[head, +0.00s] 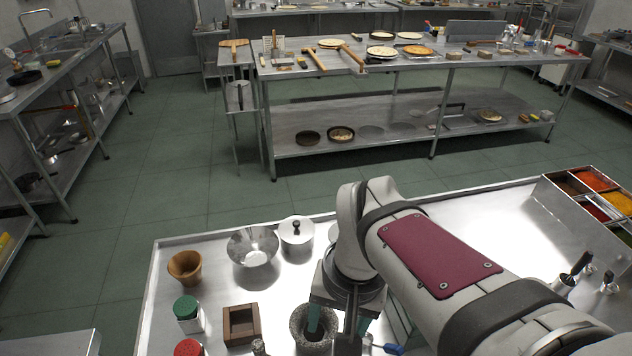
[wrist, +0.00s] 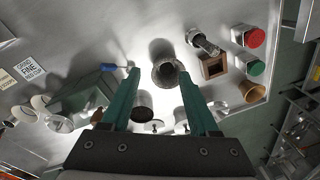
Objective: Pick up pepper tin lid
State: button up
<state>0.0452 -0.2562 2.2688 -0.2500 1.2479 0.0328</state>
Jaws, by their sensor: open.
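My gripper (head: 340,328) is open and empty above the steel table. In the wrist view its two green fingers (wrist: 159,72) stand apart, with the stone mortar (wrist: 165,75) showing between their tips. A tin with a red lid (head: 188,347) and a tin with a green lid (head: 187,307) stand at the table's left. Both lids show at the right in the wrist view, red (wrist: 255,38) and green (wrist: 256,68). A white pot with a black-knobbed lid (head: 297,232) stands farther back. No readable label shows which lid is the pepper tin's.
A wooden box (head: 241,326), a metal bowl (head: 253,248) and a wooden cup (head: 185,268) stand left of my gripper. Spice trays (head: 590,200) sit at the table's right. A dark-topped round container (wrist: 143,104) shows between the fingers. My arm hides much of the table's middle.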

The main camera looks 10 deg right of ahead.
jog(key=w+d+f+t+h, duration=0.1)
jog(key=w+d+f, duration=0.25)
jog(key=w, duration=0.65)
jog(key=w+d+f+t+h, duration=0.15)
jog(key=w+d, duration=0.25)
jog(key=w, duration=0.7)
jog(key=w+d+f+t, duration=0.1)
jog(key=w+d+f, duration=0.25)
jog(key=w, duration=0.65)
jog(key=shift+n, duration=0.5)
jog(key=x, duration=1)
jog(key=d+x, duration=0.1)
jog(key=x, duration=0.5)
jog(key=shift+w+d+r, duration=0.15)
jog(key=shift+w, duration=0.2)
grip_shut()
